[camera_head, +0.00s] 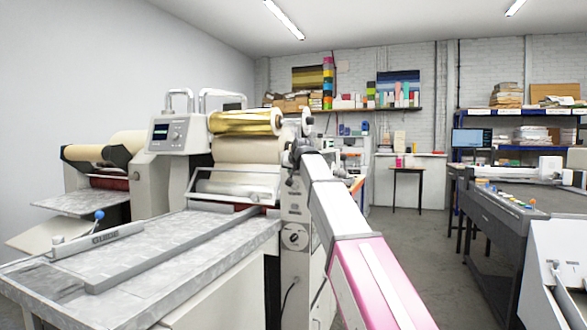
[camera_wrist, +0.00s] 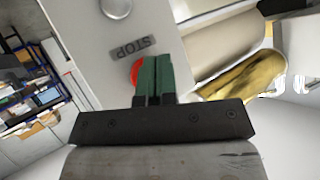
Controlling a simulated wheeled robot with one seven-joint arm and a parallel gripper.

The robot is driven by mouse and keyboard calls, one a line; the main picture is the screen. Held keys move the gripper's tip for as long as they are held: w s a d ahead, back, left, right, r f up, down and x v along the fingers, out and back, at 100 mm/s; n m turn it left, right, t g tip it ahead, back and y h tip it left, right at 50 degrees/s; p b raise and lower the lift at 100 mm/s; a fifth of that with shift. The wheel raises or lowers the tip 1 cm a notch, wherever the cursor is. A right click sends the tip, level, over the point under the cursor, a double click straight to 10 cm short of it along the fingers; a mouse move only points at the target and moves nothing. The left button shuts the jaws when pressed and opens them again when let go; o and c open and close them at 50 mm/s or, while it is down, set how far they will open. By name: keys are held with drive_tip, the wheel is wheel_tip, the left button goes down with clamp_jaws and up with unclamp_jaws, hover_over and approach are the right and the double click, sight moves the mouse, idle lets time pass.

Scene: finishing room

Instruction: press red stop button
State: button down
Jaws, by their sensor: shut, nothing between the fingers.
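The red stop button (camera_wrist: 136,72) shows in the wrist view on a light grey machine panel, beside a dark label reading STOP (camera_wrist: 132,48). My gripper (camera_wrist: 153,58) has its green fingers shut together with nothing between them. The fingers cover the right part of the button in this view. I cannot tell whether they touch it. In the head view my arm reaches forward to the laminating machine (camera_head: 235,165), and its far end is at the machine's right side. The button and fingertips cannot be made out there.
A silver round button (camera_wrist: 116,8) sits on the same panel past the label. A gold foil roll (camera_head: 245,122) is close to the arm's end. A feed table (camera_head: 150,250) extends at left. A dark-topped machine (camera_head: 510,210) stands at right, with open floor between.

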drive_tip(key=shift+w, duration=0.1)
drive_tip(key=shift+w+d, duration=0.15)
drive_tip(key=shift+w, duration=0.2)
drive_tip(key=shift+w+d, duration=0.1)
drive_tip(key=shift+w, duration=0.25)
idle(0.9)
drive_tip(key=shift+s, duration=0.1)
drive_tip(key=shift+s+a, duration=0.25)
drive_tip(key=shift+s, duration=0.4)
drive_tip(key=shift+s, duration=0.15)
drive_tip(key=s, duration=0.1)
drive_tip(key=s+a, duration=0.1)
drive_tip(key=s, duration=0.2)
drive_tip(key=shift+s+a, duration=0.25)
drive_tip(key=shift+a, duration=0.1)
idle(0.6)
